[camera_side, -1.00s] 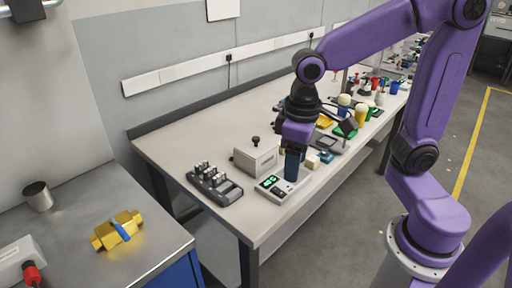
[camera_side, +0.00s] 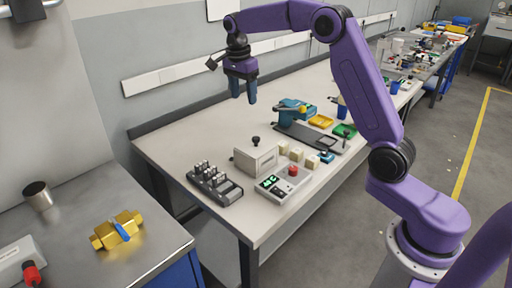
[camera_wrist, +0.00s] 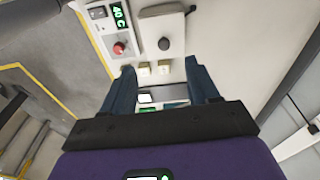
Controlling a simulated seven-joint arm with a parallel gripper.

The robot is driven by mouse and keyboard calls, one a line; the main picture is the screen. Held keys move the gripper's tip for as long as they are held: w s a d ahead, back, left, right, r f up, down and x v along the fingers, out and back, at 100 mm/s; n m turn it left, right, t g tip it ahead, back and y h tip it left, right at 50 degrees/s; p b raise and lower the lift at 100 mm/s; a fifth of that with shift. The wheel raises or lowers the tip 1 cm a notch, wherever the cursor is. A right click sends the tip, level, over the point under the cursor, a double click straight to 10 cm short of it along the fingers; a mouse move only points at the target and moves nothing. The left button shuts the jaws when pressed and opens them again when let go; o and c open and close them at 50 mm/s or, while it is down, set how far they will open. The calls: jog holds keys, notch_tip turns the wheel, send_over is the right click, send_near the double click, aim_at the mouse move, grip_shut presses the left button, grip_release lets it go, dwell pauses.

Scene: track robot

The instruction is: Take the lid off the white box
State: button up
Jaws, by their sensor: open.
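The white box (camera_side: 256,160) stands near the front left end of the long table. Its lid is on, with a dark round knob (camera_side: 256,141) on top. In the wrist view the white box (camera_wrist: 178,30) is at the top centre, with its knob (camera_wrist: 164,44) between and beyond my fingers. My gripper (camera_side: 244,100) is open and empty, high above the table behind the box, with its fingers pointing down. In the wrist view my gripper (camera_wrist: 165,78) shows its two fingers spread apart.
A control panel (camera_side: 282,184) with green digits and a red button stands just in front of the box. A dark rack (camera_side: 215,184) is to its left. Several small pale blocks (camera_side: 297,155) and a teal device (camera_side: 296,110) are to its right. The table behind the box is clear.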

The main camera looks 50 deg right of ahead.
jog(key=w+d+m, duration=0.1)
jog(key=d+m, duration=0.1)
jog(key=d, duration=0.1)
send_over(256, 138)
jog(key=w, duration=0.1)
jog(key=shift+m, duration=0.3)
jog(key=f, duration=1.2)
jog(key=shift+a+f, duration=0.2)
jog(key=shift+a, duration=0.05)
jog(key=shift+s+d+f, duration=0.15)
jog(key=shift+s+f, duration=0.05)
jog(key=shift+f, duration=1.15)
jog(key=shift+s+d+f, duration=0.1)
jog(key=shift+s+f, duration=0.1)
jog(key=shift+f, duration=1.1)
grip_shut()
